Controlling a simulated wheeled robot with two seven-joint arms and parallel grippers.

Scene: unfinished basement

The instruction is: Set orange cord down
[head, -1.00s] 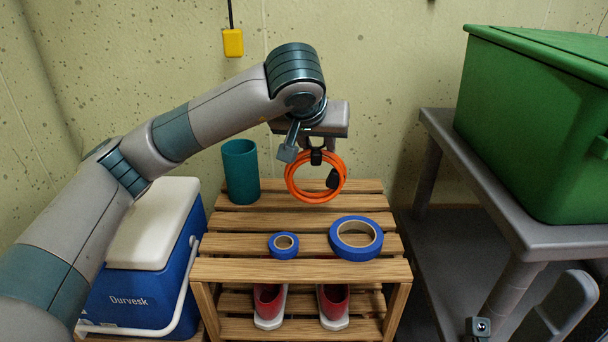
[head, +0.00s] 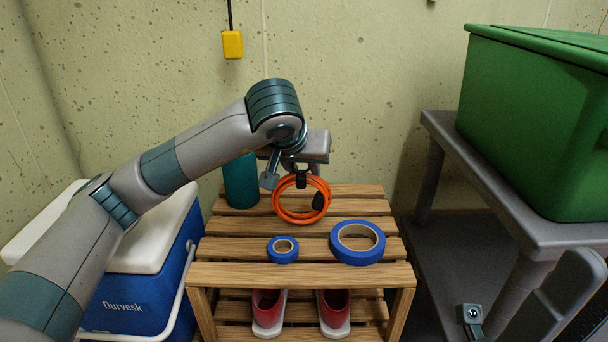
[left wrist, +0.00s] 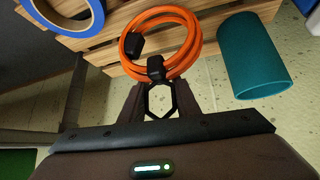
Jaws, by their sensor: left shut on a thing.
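The orange cord (head: 300,221) is coiled in a ring with dark plug ends. My left gripper (head: 301,172) is shut on the top of the coil, at its dark fitting. The coil hangs roughly upright over the back slats of the wooden rack (head: 300,274), behind the blue tape rolls. I cannot tell whether its bottom touches the slats. In the left wrist view the cord (left wrist: 197,42) lies just beyond my left fingertips (left wrist: 157,88).
A teal cup (head: 240,183) stands left of the cord; a small blue tape roll (head: 283,258) and a large one (head: 375,252) lie in front. Red shoes (head: 334,307) sit below. A blue cooler (head: 140,293) is left; a green bin (head: 535,130) on a grey cart is right.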

